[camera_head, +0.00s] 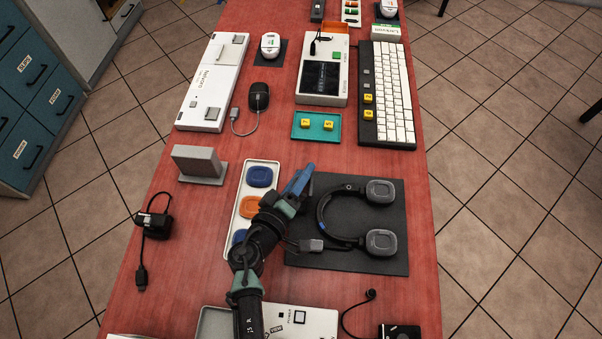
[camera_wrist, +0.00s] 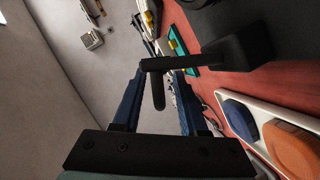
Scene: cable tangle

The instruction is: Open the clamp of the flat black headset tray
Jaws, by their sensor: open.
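The flat black headset tray (camera_head: 390,262) lies on the red table, with a black headset (camera_head: 325,215) resting on it. My gripper (camera_head: 303,178) reaches over the tray's far left corner and covers that part in the head view. In the wrist view my gripper (camera_wrist: 158,72) shows two blue fingers spread apart. A dark T-shaped lever (camera_wrist: 200,60), which looks like the tray's clamp, runs in from a dark block at right. Its end, with a short downward stub, appears between the fingers. I cannot tell whether the fingers touch it.
A white tray (camera_head: 239,212) with blue and orange round pieces lies left of the black tray. A grey stand (camera_head: 199,163) is farther left. A teal tray (camera_head: 317,135) with yellow keycaps and a keyboard (camera_head: 398,95) lie beyond. Bare red table shows between them.

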